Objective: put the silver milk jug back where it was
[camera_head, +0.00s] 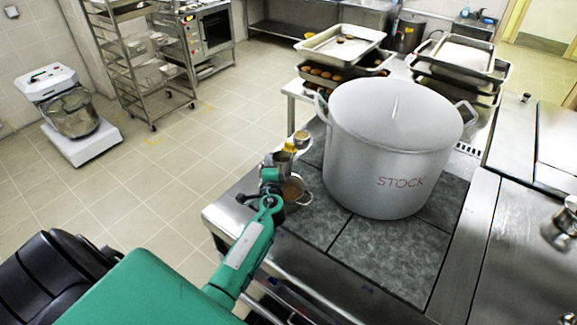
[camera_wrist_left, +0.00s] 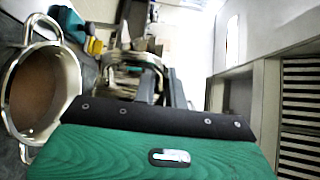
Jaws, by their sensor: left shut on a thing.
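My green left arm reaches in from the lower left in the head view, and its gripper (camera_head: 272,178) is at the left edge of the stove top. The gripper is shut on the silver milk jug (camera_head: 283,161), a small shiny metal vessel partly hidden by the gripper. In the left wrist view a shiny metal rim and body, apparently the jug (camera_wrist_left: 133,64), show beyond the dark edge of my wrist. My right gripper is not in view.
A small two-handled pot with brown contents (camera_head: 293,188) stands close beside the gripper; it also shows in the left wrist view (camera_wrist_left: 40,92). The big STOCK pot (camera_head: 390,150) blocks the right. Trays (camera_head: 340,45) are stacked behind.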

